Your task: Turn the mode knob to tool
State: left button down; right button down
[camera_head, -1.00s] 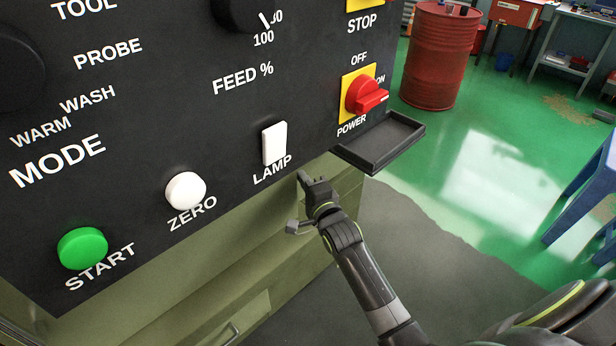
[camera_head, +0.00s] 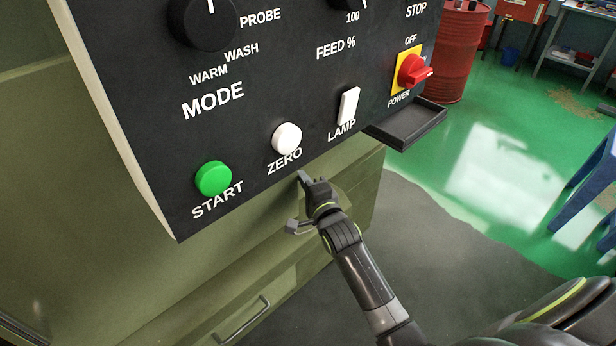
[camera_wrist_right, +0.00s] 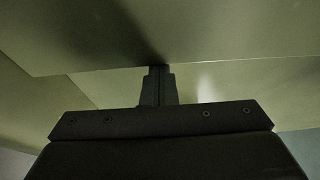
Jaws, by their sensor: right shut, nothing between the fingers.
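The black mode knob (camera_head: 205,20) is at the top left of the dark control panel (camera_head: 300,95), cut by the top edge of the head view. Its white pointer line points up the picture. The labels PROBE, WASH and WARM show around it, with MODE below; the TOOL label is out of view. My right gripper (camera_head: 302,202) is shut and empty, below the panel's lower edge near ZERO, well away from the knob. The right wrist view shows its shut fingers (camera_wrist_right: 157,85) before plain olive metal. My left gripper is not in view.
A green START button (camera_head: 213,179), a white ZERO button (camera_head: 286,138), a white LAMP switch (camera_head: 348,105) and a red POWER switch (camera_head: 414,71) line the panel. A small black tray (camera_head: 410,127) juts out at its lower right. Open green floor lies to the right.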

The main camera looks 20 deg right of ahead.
aim_at(205, 26)
jog(key=k+j, duration=0.1)
jog(key=j, duration=0.3)
jog(key=k+j, duration=0.1)
jog(key=j, duration=0.3)
jog(key=k+j, duration=0.1)
jog(key=j, duration=0.3)
jog(key=k+j, duration=0.1)
jog(key=j, duration=0.25)
